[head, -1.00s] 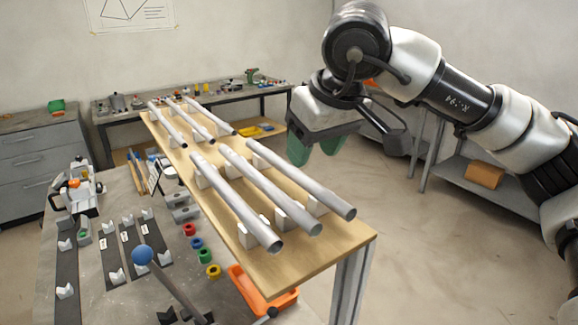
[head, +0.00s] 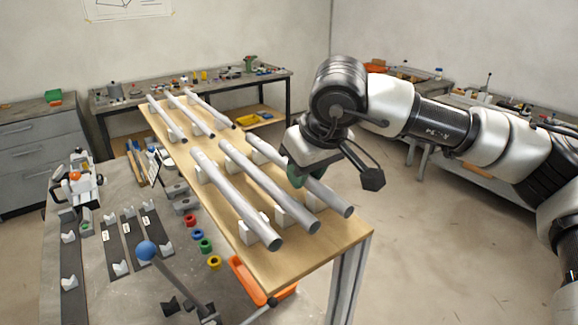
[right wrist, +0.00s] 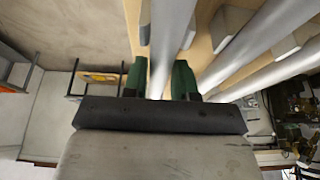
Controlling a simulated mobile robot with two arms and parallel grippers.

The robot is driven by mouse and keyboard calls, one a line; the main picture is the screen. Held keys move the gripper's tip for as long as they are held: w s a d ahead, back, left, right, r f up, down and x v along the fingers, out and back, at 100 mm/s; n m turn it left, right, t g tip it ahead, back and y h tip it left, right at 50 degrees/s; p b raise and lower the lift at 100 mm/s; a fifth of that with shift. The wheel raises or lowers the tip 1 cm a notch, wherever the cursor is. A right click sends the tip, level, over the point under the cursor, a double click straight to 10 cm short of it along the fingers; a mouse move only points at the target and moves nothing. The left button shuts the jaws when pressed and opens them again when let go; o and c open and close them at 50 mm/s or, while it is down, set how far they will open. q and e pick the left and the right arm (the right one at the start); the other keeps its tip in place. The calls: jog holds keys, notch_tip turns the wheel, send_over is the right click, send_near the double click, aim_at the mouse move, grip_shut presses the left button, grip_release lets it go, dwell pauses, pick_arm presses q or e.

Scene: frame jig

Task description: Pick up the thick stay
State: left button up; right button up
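Three long grey tubes lie side by side in white V-blocks on the near part of a wooden board (head: 290,275): a left one (head: 235,200), a middle one (head: 270,190) and a right one (head: 333,198). I cannot tell for sure which is the thick stay. My right gripper (head: 297,178) is over the right tube, pointing down. In the right wrist view its green fingers (right wrist: 159,72) are apart, with that tube (right wrist: 170,40) running between them. Whether they touch it is unclear. My left gripper is out of view.
Three shorter tubes (head: 197,112) lie farther back on the board. At left is a bench with dark strips bearing holders (head: 113,245), coloured rings (head: 204,245) and a blue ball on a rod (head: 146,250).

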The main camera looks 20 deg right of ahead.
grip_shut()
jog(key=shift+r, duration=0.15)
